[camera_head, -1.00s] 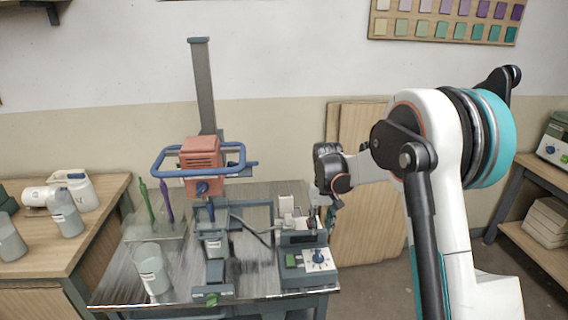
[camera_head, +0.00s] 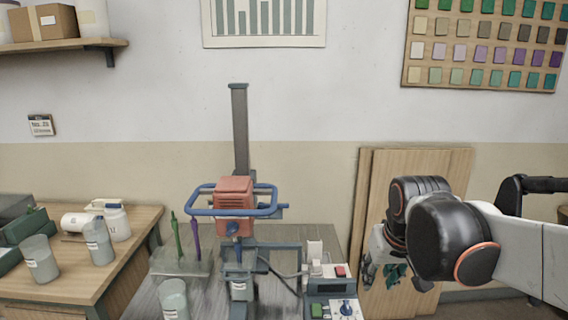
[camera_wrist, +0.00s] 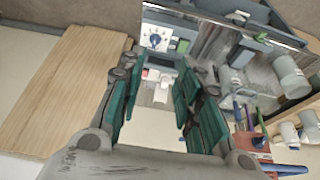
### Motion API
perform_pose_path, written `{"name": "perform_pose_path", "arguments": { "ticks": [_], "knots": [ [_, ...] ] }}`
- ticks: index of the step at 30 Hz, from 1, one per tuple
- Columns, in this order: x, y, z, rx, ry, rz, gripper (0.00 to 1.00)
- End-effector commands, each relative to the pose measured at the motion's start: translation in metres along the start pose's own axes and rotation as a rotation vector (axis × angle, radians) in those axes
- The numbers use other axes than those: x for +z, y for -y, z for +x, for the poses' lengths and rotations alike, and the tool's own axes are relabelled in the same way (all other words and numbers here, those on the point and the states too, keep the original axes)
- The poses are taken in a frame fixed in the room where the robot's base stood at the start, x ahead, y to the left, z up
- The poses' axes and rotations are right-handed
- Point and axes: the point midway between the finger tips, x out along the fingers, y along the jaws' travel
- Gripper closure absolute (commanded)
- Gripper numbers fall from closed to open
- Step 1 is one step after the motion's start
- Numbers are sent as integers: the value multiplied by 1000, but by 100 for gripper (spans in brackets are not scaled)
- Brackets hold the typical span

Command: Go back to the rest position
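My gripper (camera_head: 382,270) is at the right of the metal work table in the head view, in front of the leaning wooden boards. In the wrist view its teal fingers (camera_wrist: 155,100) stand apart with nothing held between them. The mixer (camera_head: 235,192), with a red motor head and blue handle ring, stands on its column on the table. A small labelled cup (camera_head: 240,290) is under the mixer. A control box with a blue knob (camera_head: 346,307) sits at the table's right, apart from my gripper.
Wooden boards (camera_head: 372,185) lean on the wall behind my gripper. Green and purple stirrers (camera_head: 178,238) stand in a rack (camera_head: 182,268) beside the mixer. A grey bucket (camera_head: 174,299) is at front.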

Motion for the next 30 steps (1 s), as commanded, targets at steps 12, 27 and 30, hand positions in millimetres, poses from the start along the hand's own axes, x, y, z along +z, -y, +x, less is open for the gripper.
{"name": "perform_pose_path", "arguments": {
  "ticks": [12, 27, 30],
  "knots": [
    [96, 1, -36, -1, -165, 0, 68],
    [139, 2, -35, -1, -251, 0, 68],
    [139, 2, -35, -1, -251, 0, 68]
  ]
}}
